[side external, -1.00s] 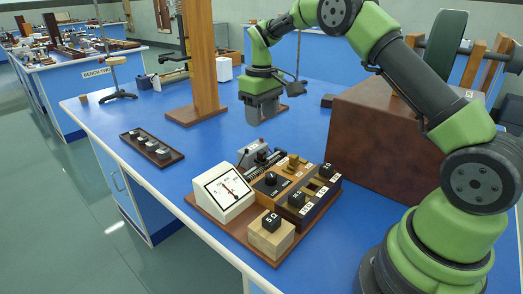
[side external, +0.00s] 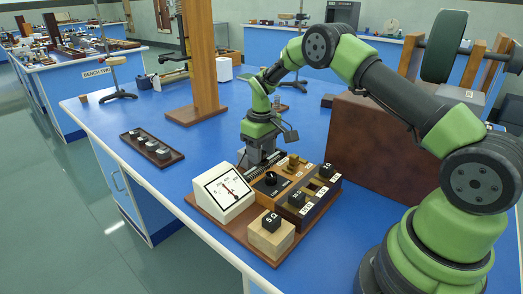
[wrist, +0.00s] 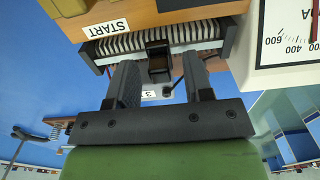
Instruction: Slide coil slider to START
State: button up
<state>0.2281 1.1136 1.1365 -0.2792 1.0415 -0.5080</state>
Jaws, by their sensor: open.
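The coil (wrist: 122,46) lies crosswise in the wrist view, a row of pale windings between dark end blocks. Its dark slider (wrist: 158,62) sits a little right of the coil's middle. A white START label (wrist: 107,28) is on the wooden block beside the coil's left end. My gripper (wrist: 159,72) is open, with one finger left and one right of the slider.
The white meter (side external: 223,192) stands close beside the coil, also at the upper right of the wrist view (wrist: 290,40). A knob box (side external: 270,182) and a 5 Ω block (side external: 271,236) share the board. A wooden post (side external: 202,60) and a brown box (side external: 375,145) stand nearby.

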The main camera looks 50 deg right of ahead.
aim_at(278, 154)
grip_shut()
jog(key=d, duration=0.7)
jog(key=shift+d, duration=0.15)
jog(key=shift+c, duration=0.3)
grip_release()
jog(key=shift+o, duration=0.3)
jog(key=shift+r, duration=0.1)
notch_tip(278, 154, up, 10)
